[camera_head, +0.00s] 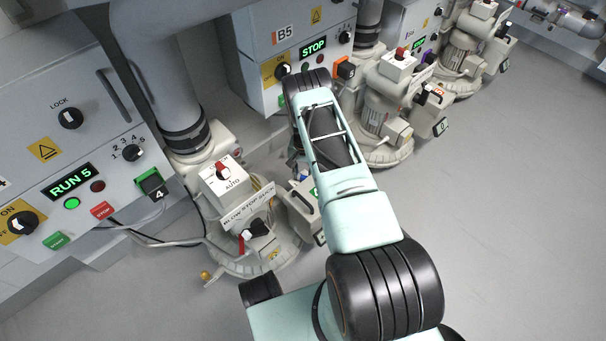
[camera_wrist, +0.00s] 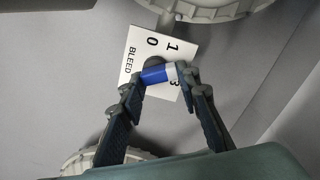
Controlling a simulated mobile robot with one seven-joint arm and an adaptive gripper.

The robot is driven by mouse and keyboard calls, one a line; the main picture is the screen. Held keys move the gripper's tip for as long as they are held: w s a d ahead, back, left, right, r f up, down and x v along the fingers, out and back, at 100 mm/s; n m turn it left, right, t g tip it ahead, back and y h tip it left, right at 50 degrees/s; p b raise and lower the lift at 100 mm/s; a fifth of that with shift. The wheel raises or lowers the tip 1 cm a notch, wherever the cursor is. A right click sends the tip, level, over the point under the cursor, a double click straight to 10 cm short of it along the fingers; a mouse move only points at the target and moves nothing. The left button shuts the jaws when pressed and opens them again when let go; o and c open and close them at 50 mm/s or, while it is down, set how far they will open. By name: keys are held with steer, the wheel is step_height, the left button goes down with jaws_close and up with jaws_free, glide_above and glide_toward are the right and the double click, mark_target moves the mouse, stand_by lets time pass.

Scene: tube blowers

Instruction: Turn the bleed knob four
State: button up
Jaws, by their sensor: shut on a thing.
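The bleed knob (camera_wrist: 155,76) shows in the wrist view, blue with a white end and a dark round part behind it. It sits on a white plate (camera_wrist: 131,47) marked BLEED, with 0, 1 and a partly hidden 3. The white end points right in the picture, beside the right fingertip. My gripper (camera_wrist: 160,83) is shut on the knob, with one finger on each side. The fingers and knob cover part of the scale.
A blower unit with an AUTO switch (camera_head: 223,173) stands left of my arm. Another blower (camera_head: 398,64) stands to the right. A panel reading RUN 5 (camera_head: 70,182) is at the left, and a B5 panel reading STOP (camera_head: 313,47) is behind. The floor at right is clear.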

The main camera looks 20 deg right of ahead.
stand_by(0.3)
steer(key=o, duration=1.2)
steer(key=shift+c, duration=0.2)
step_height(320, 180, up, 12)
stand_by(0.4)
